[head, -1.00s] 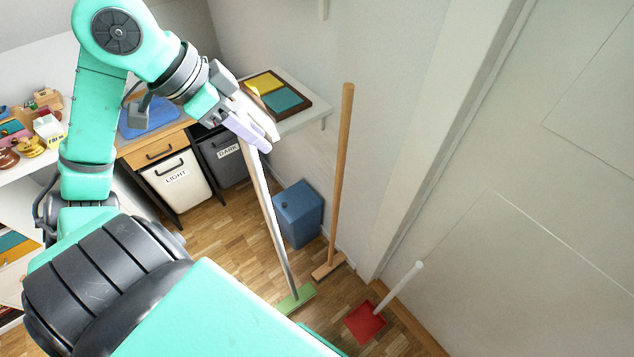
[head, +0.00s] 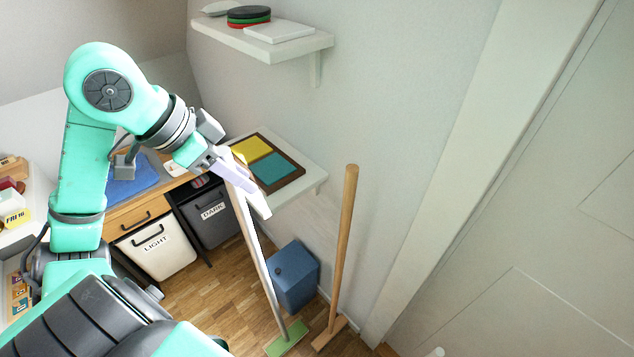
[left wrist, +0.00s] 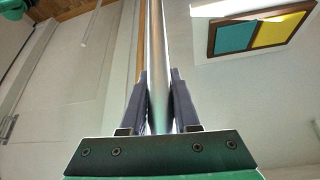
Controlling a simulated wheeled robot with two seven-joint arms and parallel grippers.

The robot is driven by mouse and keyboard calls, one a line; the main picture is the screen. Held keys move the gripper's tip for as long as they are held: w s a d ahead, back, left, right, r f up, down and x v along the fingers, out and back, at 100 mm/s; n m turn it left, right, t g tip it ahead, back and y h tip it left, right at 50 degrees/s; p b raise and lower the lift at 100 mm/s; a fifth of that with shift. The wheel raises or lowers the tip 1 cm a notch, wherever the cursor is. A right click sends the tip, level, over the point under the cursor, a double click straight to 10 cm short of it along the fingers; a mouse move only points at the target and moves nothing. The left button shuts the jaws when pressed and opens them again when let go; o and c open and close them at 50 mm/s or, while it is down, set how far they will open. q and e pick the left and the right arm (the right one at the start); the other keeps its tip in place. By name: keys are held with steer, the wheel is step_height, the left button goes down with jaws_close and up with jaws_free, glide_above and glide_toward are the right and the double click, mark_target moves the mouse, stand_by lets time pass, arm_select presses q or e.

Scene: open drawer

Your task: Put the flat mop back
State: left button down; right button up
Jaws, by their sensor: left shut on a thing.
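The flat mop has a long silver-grey handle (head: 256,258) and a flat green head (head: 287,339), which is at the floor in the head view. My left gripper (head: 243,183) is shut on the upper part of the handle. The mop leans, its top to the left of its head. In the left wrist view the handle (left wrist: 156,65) runs between the two dark fingers (left wrist: 159,105). The handle's top is hidden by the gripper in the head view. My right gripper is not in view.
A wooden broom (head: 344,240) stands upright right of the mop. A blue bin (head: 294,277) stands behind the handle. A wall shelf (head: 310,175) holds a framed yellow and teal board; another shelf (head: 300,47) is higher. Bins marked LIGHT (head: 160,255) and DARK (head: 212,222) stand left.

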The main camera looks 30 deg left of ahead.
arm_select(q)
steer(key=shift+w+d+p, duration=0.85)
steer(key=shift+w+d, duration=0.55)
steer(key=shift+w, duration=2.75)
steer(key=shift+w+d+p, duration=0.8)
steer(key=shift+w+d, duration=0.55)
steer(key=shift+w, duration=2.75)
step_height(320, 180, down, 7)
steer(key=p, duration=0.1)
steer(key=shift+w+f, duration=0.15)
steer(key=c, duration=0.6)
jaws_free()
steer(key=shift+d, duration=0.1)
steer(key=shift+c, duration=0.2)
